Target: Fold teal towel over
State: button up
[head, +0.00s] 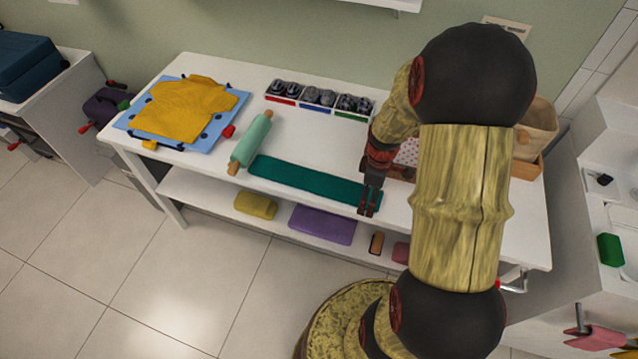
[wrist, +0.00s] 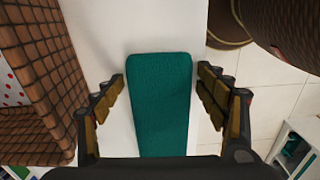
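The teal towel (head: 310,181) lies as a long flat strip along the front of the white table, its right end by my gripper (head: 368,208). In the wrist view the towel (wrist: 160,105) runs lengthwise between my two fingers, with white table showing on both sides. My gripper (wrist: 161,85) is open, its fingers apart on either side of the towel's width. Nothing is held. Whether the fingertips touch the table I cannot tell. The near part of the towel is hidden behind my gripper's body in the wrist view.
A yellow shirt lies on a blue board (head: 223,112) at the left. Small sorted trays (head: 319,97) sit at the back. A brown woven basket (wrist: 38,75) is close beside my gripper. A lower shelf holds a purple cloth (head: 322,224).

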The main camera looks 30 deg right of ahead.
jog(key=shift+f, duration=0.1)
dwell(0.4)
notch_tip(320, 180, up, 3)
jog(key=g+p, duration=0.1)
jog(key=p, duration=0.2)
jog(key=shift+w+a+f+h, duration=0.1)
jog(key=shift+w+f+h, duration=0.05)
jog(key=shift+h, duration=0.25)
jog(key=c, duration=0.3)
jog(key=shift+r+g+p, duration=0.3)
jog(key=shift+r+p, duration=0.1)
jog(key=shift+r, duration=0.25)
jog(key=shift+w+a+r+g+h+p, duration=0.2)
jog(key=shift+r+h+p, duration=0.15)
jog(key=shift+r, duration=0.3)
jog(key=shift+w+a+r+g+h+p, duration=0.15)
jog(key=shift+r+g+h+p, duration=0.15)
jog(key=shift+r, duration=0.4)
jog(key=shift+w+a+r+g+h+p, duration=0.15)
jog(key=shift+w+r+p, duration=0.15)
jog(key=shift+r, duration=0.1)
jog(key=shift+w+a+r+g+h+p, duration=0.1)
jog(key=shift+w+a+r+g+p, duration=0.1)
jog(key=shift+r+p, duration=0.15)
jog(key=shift+r, duration=0.1)
